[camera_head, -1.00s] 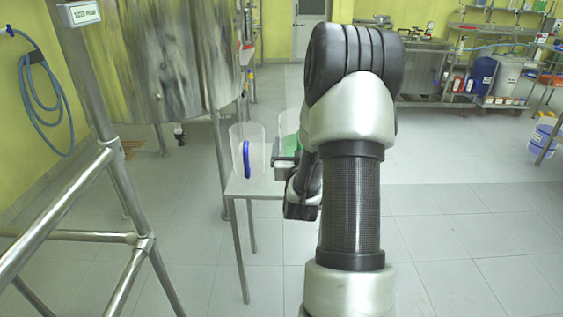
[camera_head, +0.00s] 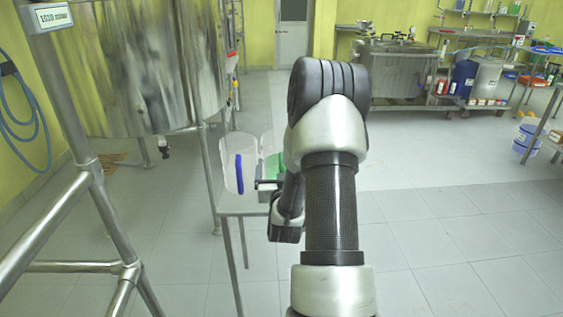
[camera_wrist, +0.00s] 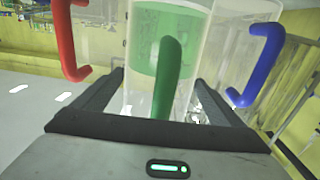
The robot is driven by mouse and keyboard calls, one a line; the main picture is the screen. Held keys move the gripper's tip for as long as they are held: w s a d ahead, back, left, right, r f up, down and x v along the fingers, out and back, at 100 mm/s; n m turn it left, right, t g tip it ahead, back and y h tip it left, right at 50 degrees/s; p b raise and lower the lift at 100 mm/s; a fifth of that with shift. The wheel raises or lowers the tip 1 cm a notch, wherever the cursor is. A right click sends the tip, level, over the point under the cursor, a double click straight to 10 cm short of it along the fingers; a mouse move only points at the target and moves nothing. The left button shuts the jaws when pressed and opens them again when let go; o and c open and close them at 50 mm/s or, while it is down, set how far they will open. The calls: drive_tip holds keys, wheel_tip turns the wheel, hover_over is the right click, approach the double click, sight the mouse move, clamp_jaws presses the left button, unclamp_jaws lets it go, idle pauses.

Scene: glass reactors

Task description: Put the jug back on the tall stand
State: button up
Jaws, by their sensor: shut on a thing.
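A clear jug with a green handle and a green area inside (camera_wrist: 147,40) fills the middle of the wrist view. My gripper (camera_wrist: 160,95) is shut on this jug, with one finger on each side of its green handle. In the head view the green jug (camera_head: 274,162) shows just beyond my gripper (camera_head: 268,187), partly hidden by it. The tall stand (camera_head: 236,206) is a small light-topped table on thin metal legs. The green jug is over or at its right part; I cannot tell whether its base touches the top.
A clear jug with a blue handle (camera_head: 239,174) stands on the left of the stand; its handle is at right in the wrist view (camera_wrist: 262,65). A red handle (camera_wrist: 68,40) is at left there. A steel vessel on a pipe frame (camera_head: 98,200) is close left. Floor at right is open.

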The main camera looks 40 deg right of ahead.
drive_tip(key=shift+f+b, duration=0.45)
drive_tip(key=shift+f, duration=1.15)
drive_tip(key=shift+f, duration=0.2)
drive_tip(key=o, duration=1.8)
drive_tip(key=shift+f, duration=0.1)
drive_tip(key=shift+c, duration=0.2)
drive_tip(key=shift+r, duration=0.3)
drive_tip(key=v, duration=1.2)
drive_tip(key=shift+w+f, duration=0.1)
